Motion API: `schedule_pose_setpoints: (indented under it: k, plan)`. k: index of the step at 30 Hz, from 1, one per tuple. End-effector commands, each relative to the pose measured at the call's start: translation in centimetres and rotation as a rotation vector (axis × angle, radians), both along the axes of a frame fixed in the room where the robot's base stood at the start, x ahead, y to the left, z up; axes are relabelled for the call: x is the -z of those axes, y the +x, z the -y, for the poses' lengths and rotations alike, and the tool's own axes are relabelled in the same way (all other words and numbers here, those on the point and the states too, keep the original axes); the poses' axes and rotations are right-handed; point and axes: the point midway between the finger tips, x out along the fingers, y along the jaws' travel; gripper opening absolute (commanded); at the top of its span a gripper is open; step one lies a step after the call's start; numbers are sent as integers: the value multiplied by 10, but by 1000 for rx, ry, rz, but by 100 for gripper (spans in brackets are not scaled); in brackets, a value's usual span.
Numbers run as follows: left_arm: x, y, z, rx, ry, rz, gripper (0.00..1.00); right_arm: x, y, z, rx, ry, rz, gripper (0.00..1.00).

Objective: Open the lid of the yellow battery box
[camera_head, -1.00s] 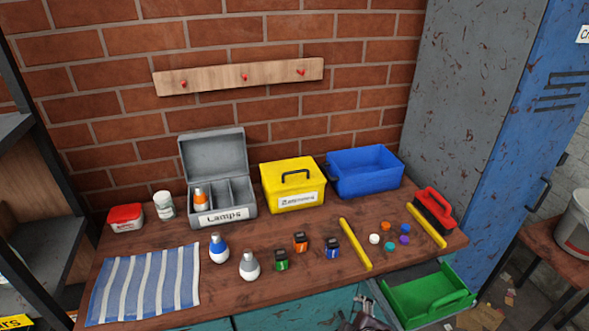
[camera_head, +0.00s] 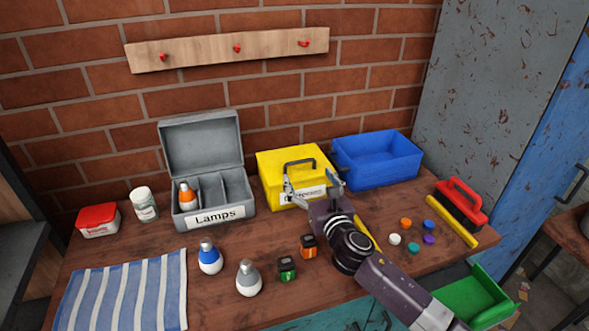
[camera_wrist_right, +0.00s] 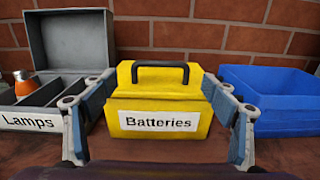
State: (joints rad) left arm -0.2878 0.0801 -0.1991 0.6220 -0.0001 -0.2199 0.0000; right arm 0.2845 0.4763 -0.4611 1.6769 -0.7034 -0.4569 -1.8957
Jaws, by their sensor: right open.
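The yellow battery box (camera_head: 280,160) stands at the back of the workbench with its lid shut and a dark handle (camera_head: 298,163) on top. In the right wrist view the box (camera_wrist_right: 160,105) is straight ahead, with its "Batteries" label (camera_wrist_right: 160,122) facing me and its handle (camera_wrist_right: 160,64) across the lid. My right gripper (camera_head: 313,180) is open and empty in front of the box. In the wrist view its fingers frame the box left and right; I cannot tell whether they touch it. The gripper hides part of the label in the head view. My left gripper is not in view.
The open grey lamps box (camera_head: 206,195) stands close on the left and a blue bin (camera_head: 378,158) close on the right. Lamps, small batteries (camera_head: 287,268) and coloured caps (camera_head: 405,223) lie in front. A striped cloth (camera_head: 125,290) covers the front left.

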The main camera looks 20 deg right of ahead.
Motion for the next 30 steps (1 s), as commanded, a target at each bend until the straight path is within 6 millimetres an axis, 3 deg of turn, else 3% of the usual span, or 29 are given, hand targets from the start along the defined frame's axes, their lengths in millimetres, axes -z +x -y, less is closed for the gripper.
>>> schedule_pose_setpoints:
  k: [4, 14, 21, 30]
  plan:
    - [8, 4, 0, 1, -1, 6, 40, 6, 5, 0, -4, -24, 7, 79]
    - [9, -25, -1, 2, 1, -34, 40, 5, 47, -1, -2, -22, 6, 79]
    - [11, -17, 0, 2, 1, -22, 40, 5, 72, -2, -4, -21, 6, 79]
    - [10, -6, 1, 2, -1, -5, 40, 6, 80, -3, -4, -22, 5, 79]
